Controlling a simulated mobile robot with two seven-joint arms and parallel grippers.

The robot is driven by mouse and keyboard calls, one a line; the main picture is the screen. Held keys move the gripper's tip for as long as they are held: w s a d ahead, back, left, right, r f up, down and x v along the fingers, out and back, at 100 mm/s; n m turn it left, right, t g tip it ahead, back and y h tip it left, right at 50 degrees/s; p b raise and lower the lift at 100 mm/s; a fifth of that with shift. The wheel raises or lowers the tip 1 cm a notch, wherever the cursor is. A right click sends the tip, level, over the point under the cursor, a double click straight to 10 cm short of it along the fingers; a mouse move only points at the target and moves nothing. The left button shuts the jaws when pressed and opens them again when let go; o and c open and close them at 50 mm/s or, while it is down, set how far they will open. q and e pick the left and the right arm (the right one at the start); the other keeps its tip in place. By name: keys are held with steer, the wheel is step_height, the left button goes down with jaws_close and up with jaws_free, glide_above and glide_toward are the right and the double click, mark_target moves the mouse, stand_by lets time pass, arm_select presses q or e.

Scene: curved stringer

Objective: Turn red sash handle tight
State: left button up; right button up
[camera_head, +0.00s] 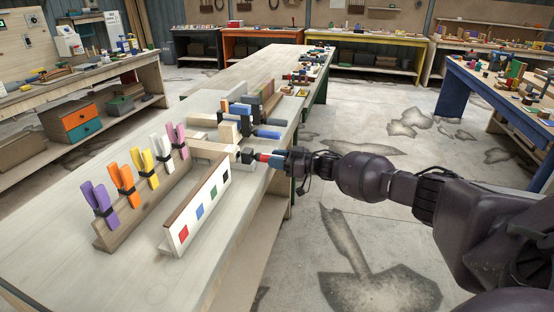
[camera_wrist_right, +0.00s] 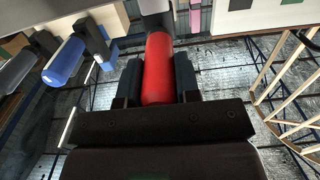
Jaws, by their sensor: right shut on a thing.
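The red sash handle (camera_head: 262,158) sticks out to the right from a black clamp head (camera_head: 246,156) at the end of the wooden piece on the bench. My right gripper (camera_head: 278,160) reaches it from the right and is shut on it. In the right wrist view the red handle (camera_wrist_right: 158,70) lies between the two dark fingers (camera_wrist_right: 157,85), its far end running to the clamp. My left gripper is in neither view.
A blue handle (camera_wrist_right: 65,60) is beside the red one; blue handles (camera_head: 268,134) also show behind it. A white board with coloured squares (camera_head: 197,208) and a rack of coloured clamps (camera_head: 137,205) stand on the bench (camera_head: 100,262). Open floor (camera_head: 350,235) lies right.

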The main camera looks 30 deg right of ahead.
stand_by(0.4)
steer(key=o, duration=0.7)
steer(key=shift+o, duration=1.1)
steer(key=v, duration=1.1)
